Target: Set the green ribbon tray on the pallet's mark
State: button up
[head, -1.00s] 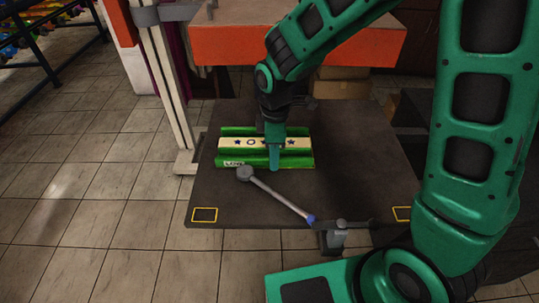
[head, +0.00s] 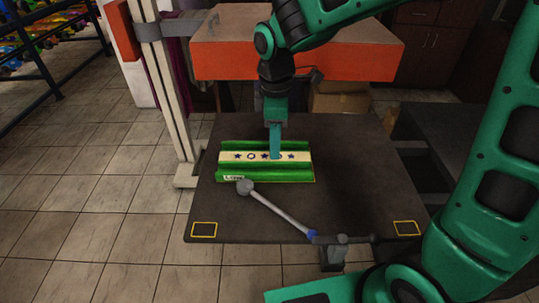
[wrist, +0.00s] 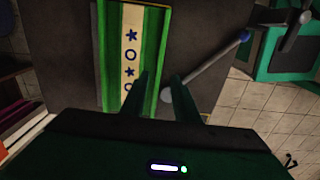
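The green ribbon tray (head: 240,171), with a cream strip of blue stars and rings, lies flat on the dark pallet (head: 345,200), left of its middle. A thin yellow line, apparently a mark's edge, shows along the tray's front and right edges; the rest is hidden beneath it. My gripper (head: 274,156) points down over the tray, overlapping its middle in the head view. In the wrist view, my gripper's fingers (wrist: 160,76) stand apart, with the tray's green side wall (wrist: 152,60) in the gap between them. The fingers appear clear above the wall, not clamped on it.
A grey rod (head: 275,210) with a ball end and blue tip lies in front of the tray, close to its front-left corner. Small yellow rectangles mark the pallet's front corners (head: 204,229). An orange beam (head: 300,55) hangs behind my gripper. The pallet's right side is clear.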

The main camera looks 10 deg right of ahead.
jog(key=shift+r, duration=0.9)
jog(key=s+d+r+m, duration=0.1)
jog(key=s+d+m, duration=0.35)
jog(key=d, duration=0.55)
jog(key=s+d+r+m, duration=0.1)
jog(key=s+d+m, duration=0.2)
jog(key=d+m, duration=0.5)
jog(key=s+d+f+m, duration=0.1)
jog(key=s+d+m, duration=0.8)
jog(key=s, duration=0.5)
jog(key=shift+s+d+m, duration=0.3)
jog(key=shift+d+m, duration=0.05)
jog(key=shift+d, duration=0.7)
jog(key=shift+f, duration=0.1)
